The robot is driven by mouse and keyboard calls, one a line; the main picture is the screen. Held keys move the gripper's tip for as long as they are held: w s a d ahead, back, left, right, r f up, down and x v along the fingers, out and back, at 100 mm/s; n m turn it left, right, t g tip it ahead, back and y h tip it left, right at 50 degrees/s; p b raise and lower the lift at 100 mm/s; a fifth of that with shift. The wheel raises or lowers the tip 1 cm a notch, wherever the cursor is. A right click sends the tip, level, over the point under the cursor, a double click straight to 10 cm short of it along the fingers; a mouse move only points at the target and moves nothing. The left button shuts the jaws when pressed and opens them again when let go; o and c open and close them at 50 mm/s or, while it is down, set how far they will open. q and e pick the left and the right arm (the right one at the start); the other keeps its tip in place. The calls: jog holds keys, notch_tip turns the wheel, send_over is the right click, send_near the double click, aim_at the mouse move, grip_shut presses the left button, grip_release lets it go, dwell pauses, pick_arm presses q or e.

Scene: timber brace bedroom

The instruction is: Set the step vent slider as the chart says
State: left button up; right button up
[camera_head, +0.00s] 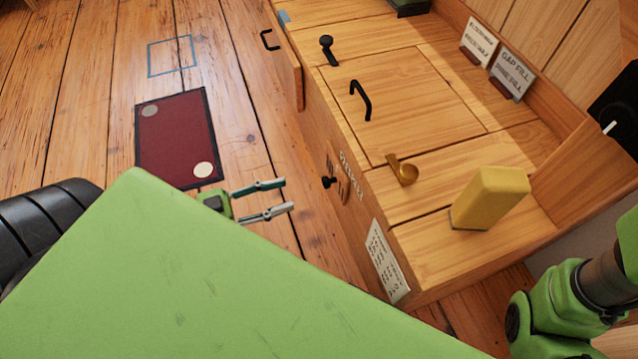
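A wooden step unit (420,245) stands right of centre. On its front side is a small black knob (328,182), likely the vent slider, with dark lettering (340,180) around it that I cannot read. A white paper chart (387,262) with several lines of small text, too small to read, is fixed lower on the same side. My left gripper (287,194) is open and empty, its two fingers pointing toward the knob, a short way left of it and apart from it. My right arm shows at the lower right, but its gripper does not show.
On the unit's top are a yellow block (490,198), a brass scoop-like handle (404,172), a black lid handle (361,100) and a black latch (328,50). Two cards (512,74) lean at the back. A dark red mat (176,140) lies on the clear plank floor.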

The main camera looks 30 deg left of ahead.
aim_at(323, 182)
pick_arm(q)
jog(key=b+x, duration=0.4)
jog(key=x, duration=0.6)
jog(key=shift+b, duration=0.3)
grip_shut()
